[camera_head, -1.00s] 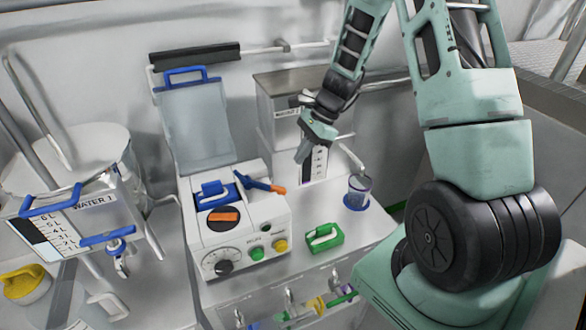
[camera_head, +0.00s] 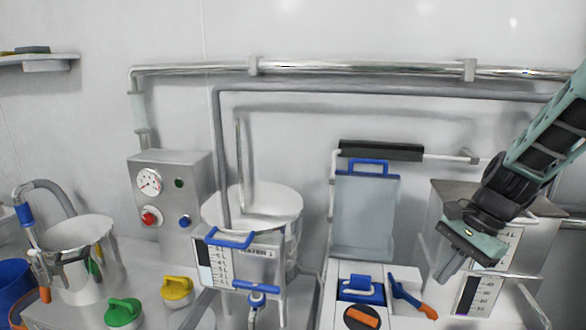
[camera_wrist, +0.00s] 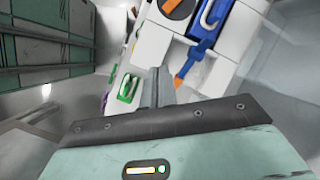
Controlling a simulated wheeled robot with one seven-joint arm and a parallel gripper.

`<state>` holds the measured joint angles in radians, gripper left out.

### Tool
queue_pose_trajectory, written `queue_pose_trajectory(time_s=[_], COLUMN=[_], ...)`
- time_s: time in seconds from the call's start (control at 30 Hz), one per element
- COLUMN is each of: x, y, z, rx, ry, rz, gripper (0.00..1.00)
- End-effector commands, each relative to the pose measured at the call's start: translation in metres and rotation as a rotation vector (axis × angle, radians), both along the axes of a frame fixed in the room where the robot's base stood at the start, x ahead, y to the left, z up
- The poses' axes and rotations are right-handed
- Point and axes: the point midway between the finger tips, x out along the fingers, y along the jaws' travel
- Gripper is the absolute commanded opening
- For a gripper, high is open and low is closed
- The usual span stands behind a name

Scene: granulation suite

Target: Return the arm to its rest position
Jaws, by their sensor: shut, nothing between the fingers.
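My gripper (camera_head: 447,270) is at the right of the head view, in front of a metal box with a level scale (camera_head: 472,295). Its fingers are shut with nothing between them, pointing down and to the left. In the wrist view the closed fingers (camera_wrist: 156,88) stick out above the dark edge of the gripper body. My arm runs up to the right edge of the head view, bent and raised above the bench. The rest of the arm is out of the picture.
A white machine with a blue latch (camera_head: 360,288) and an orange-tipped blue lever (camera_head: 412,297) stands left of my gripper. A water tank (camera_head: 240,262), a gauge box (camera_head: 168,190), a steel pot (camera_head: 75,262), and green (camera_head: 124,312) and yellow (camera_head: 177,289) knobs are further left. Pipes cross the wall.

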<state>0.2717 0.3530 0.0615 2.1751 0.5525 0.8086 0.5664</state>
Motion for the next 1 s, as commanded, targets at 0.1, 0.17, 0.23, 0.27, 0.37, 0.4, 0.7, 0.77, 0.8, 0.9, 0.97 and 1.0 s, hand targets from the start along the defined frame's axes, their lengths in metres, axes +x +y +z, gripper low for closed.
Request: queue_pose_trajectory(time_s=[0.1, 0.17, 0.23, 0.27, 0.37, 0.4, 0.7, 0.77, 0.8, 0.9, 0.97, 1.0], x=[-0.045, -0.073, -0.108, -0.121, -0.162, -0.175, -0.212, -0.212, -0.211, -0.211, -0.211, -0.211], y=[0.082, 0.114, 0.142, 0.151, 0.171, 0.176, 0.184, 0.184, 0.184, 0.184, 0.184, 0.184], z=[0.016, 0.022, 0.026, 0.027, 0.030, 0.030, 0.030, 0.030, 0.030, 0.030, 0.030, 0.030], rx=[-0.063, -0.094, -0.128, -0.142, -0.182, -0.195, -0.237, -0.236, -0.236, -0.236, -0.235, -0.235], ry=[-0.110, -0.170, -0.239, -0.268, -0.351, -0.379, -0.462, -0.462, -0.462, -0.461, -0.461, -0.461], rz=[0.468, 0.712, 0.986, 1.097, 1.418, 1.524, 1.843, 1.843, 1.841, 1.839, 1.837, 1.837], gripper=[0.00, 0.00, 0.00, 0.00, 0.00, 0.00, 0.00, 0.00, 0.00, 0.00, 0.00, 0.00])
